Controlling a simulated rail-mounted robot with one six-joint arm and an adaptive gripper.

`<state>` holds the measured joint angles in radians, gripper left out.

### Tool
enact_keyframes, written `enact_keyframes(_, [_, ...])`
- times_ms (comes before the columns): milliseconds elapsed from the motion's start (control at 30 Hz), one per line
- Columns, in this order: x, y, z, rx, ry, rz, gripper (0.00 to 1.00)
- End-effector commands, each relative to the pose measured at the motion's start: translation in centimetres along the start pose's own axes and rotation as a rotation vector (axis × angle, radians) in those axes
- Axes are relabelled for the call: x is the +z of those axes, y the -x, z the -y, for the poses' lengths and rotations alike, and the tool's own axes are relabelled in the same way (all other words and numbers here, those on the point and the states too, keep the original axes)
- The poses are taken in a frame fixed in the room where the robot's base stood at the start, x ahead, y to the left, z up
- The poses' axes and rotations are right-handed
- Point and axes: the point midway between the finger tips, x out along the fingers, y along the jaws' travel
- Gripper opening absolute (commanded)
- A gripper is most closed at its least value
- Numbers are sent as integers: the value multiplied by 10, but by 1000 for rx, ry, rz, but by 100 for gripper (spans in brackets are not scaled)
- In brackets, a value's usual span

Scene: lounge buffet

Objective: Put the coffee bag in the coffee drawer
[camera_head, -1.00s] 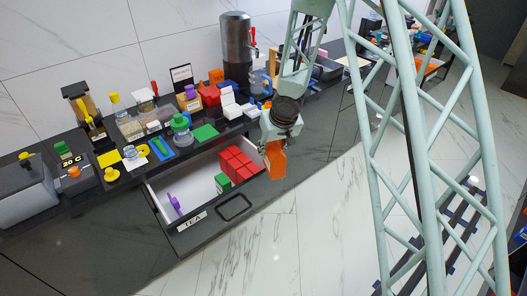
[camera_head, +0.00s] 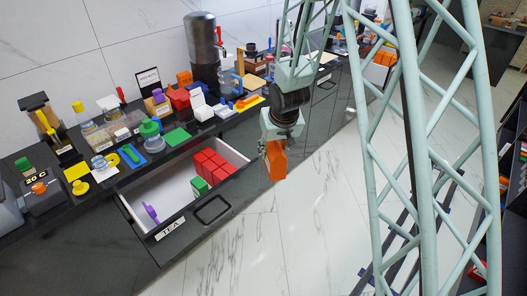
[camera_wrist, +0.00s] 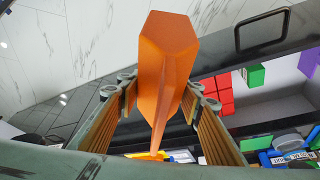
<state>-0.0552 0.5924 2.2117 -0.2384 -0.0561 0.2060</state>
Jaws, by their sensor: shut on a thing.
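An orange bag (camera_head: 275,160), which I take to be the coffee bag, hangs below my gripper (camera_head: 270,148) in the head view. In the wrist view the orange bag (camera_wrist: 163,60) sits between the two fingers of my gripper (camera_wrist: 160,110), which is shut on it. My gripper is in the air in front of the counter, to the right of an open drawer (camera_head: 158,232) labelled TEA. That drawer holds several red boxes, a green box and a purple scoop. I see no drawer labelled coffee; closed drawer fronts (camera_head: 322,98) run along the counter to the right.
The counter top is crowded with jars, boxes and a tall dark cylinder (camera_head: 201,55). The open TEA drawer juts out over the floor. The marble floor (camera_head: 300,220) in front of the counter is clear. Orange things (camera_head: 383,56) stand farther right.

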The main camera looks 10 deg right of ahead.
Motion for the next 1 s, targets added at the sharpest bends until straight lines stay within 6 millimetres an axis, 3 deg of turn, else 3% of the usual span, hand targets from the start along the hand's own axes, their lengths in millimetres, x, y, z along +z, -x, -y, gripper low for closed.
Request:
enact_keyframes(200, [15, 9, -26, 20, -50, -1, 18])
enact_keyframes(400, [23, 15, -39, 32, -77, -2, 18])
enact_keyframes(1000, [25, 16, -42, 34, -83, -1, 18])
